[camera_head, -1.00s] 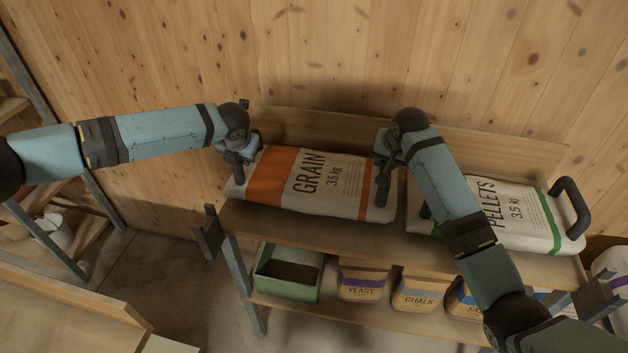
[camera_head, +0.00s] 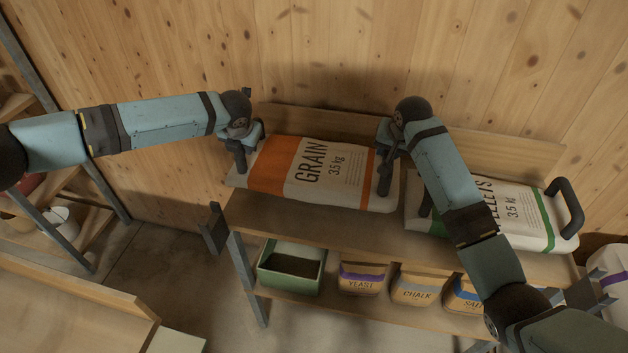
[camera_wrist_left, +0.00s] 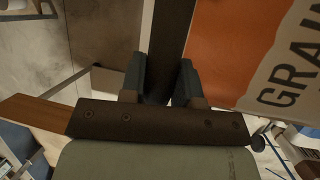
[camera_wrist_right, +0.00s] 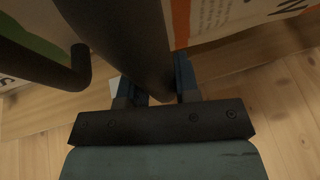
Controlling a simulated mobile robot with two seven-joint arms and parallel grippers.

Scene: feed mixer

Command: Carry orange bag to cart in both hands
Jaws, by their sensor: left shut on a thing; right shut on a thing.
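The orange bag (camera_head: 340,177), white with an orange band and marked GRAIN 3.5 kg, lies flat and level at the upper shelf, seemingly slightly above the board. It has a dark handle at each end. My left gripper (camera_head: 243,158) is shut on its left handle, and the left wrist view shows that handle (camera_wrist_left: 168,45) between the fingers. My right gripper (camera_head: 386,168) is shut on its right handle, which also shows in the right wrist view (camera_wrist_right: 125,40). A wooden-edged surface (camera_head: 90,288) at the lower left may be the cart; I cannot tell for sure.
A green-striped PELLETS bag (camera_head: 515,210) lies close on the right, partly behind my right arm. The shelf (camera_head: 330,228) holds a green trough (camera_head: 290,265) and several tubs below. A rack (camera_head: 92,185) stands at the left. Bare floor (camera_head: 160,265) lies between.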

